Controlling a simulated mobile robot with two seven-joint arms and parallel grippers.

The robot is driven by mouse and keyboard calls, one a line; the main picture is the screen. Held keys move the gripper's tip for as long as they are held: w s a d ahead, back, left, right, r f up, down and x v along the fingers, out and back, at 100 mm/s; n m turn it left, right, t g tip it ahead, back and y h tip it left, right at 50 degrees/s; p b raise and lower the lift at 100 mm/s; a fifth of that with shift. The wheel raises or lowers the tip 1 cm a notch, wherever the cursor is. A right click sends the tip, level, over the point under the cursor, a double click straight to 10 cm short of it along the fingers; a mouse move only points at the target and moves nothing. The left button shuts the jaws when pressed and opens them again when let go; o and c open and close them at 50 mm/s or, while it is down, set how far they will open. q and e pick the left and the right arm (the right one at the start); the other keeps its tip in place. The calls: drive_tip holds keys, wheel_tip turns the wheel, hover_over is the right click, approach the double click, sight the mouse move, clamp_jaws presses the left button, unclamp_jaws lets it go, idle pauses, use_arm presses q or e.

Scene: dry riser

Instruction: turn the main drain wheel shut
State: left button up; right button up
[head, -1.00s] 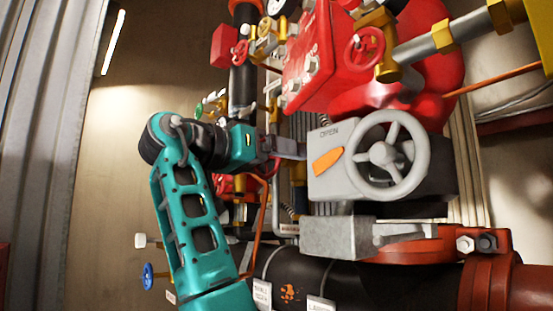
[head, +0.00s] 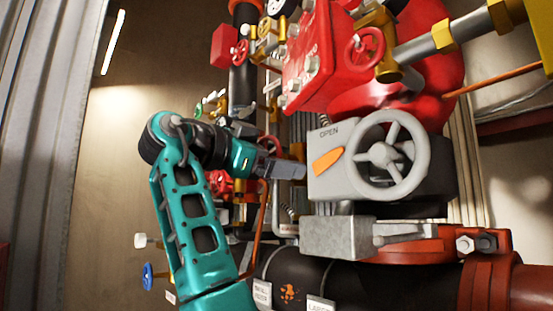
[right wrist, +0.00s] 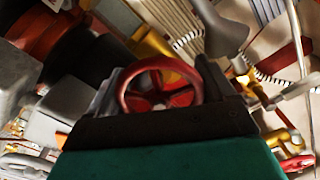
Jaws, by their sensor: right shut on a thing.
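In the right wrist view the red main drain wheel (right wrist: 140,97), a spoked handwheel, sits between the fingers of my right gripper (right wrist: 160,85). One finger is on each side of its rim, and the gripper is shut on it. In the head view my right gripper (head: 288,170) reaches in from the left, its dark fingers ending at the left side of the grey valve box. My left gripper is not in view.
A grey valve box (head: 335,185) marked OPEN, with an orange pointer and a large grey handwheel (head: 387,122), stands right of the gripper. Another red handwheel (head: 364,50) is above. A black pipe (head: 345,280) runs below. Open wall space lies left of the arm.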

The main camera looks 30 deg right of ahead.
idle(0.3)
drive_tip(key=o, duration=0.9)
drive_tip(key=shift+a, duration=0.1)
drive_tip(key=a, duration=0.8)
drive_tip(key=s+a, duration=0.1)
drive_tip(key=a, duration=0.3)
drive_tip(key=shift+a, duration=0.35)
